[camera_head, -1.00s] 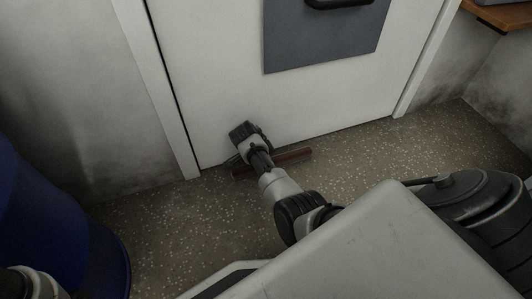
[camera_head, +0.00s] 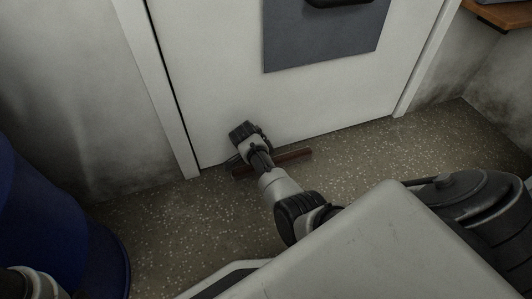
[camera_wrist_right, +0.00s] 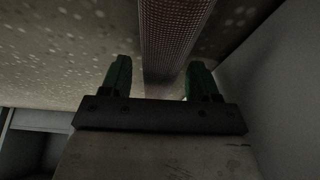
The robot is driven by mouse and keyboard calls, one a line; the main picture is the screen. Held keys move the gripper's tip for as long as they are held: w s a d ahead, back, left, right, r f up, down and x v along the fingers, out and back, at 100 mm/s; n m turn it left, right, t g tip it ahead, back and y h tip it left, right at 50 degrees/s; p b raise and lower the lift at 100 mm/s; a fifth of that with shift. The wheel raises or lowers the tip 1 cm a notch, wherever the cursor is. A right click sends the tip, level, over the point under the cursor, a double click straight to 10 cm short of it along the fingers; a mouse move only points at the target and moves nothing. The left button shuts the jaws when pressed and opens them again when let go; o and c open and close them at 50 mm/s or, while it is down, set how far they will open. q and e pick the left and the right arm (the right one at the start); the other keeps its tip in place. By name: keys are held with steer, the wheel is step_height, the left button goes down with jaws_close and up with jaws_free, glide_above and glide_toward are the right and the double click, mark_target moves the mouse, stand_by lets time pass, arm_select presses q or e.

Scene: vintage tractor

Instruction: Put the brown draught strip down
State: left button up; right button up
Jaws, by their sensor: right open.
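The brown draught strip (camera_head: 293,156) lies on the speckled floor close to the foot of the white door, roughly along its bottom edge. My right arm covers its middle in the head view. In the right wrist view the strip (camera_wrist_right: 174,40) runs away between the two green fingers of my right gripper (camera_wrist_right: 157,80). The fingers stand apart, with a gap on each side of the strip. The right gripper's fingertips are hidden in the head view. My left gripper is not in view; only a bit of a pale arm link shows at the lower left corner.
The white door (camera_head: 215,60) with a grey panel (camera_head: 320,45) and dark handle stands just behind the strip. A blue barrel (camera_head: 45,225) is at the left. A wooden shelf (camera_head: 505,14) is at the upper right. The floor (camera_head: 160,225) between barrel and arm is clear.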

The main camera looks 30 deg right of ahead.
steer(key=p+v, duration=0.8)
steer(key=v, duration=0.4)
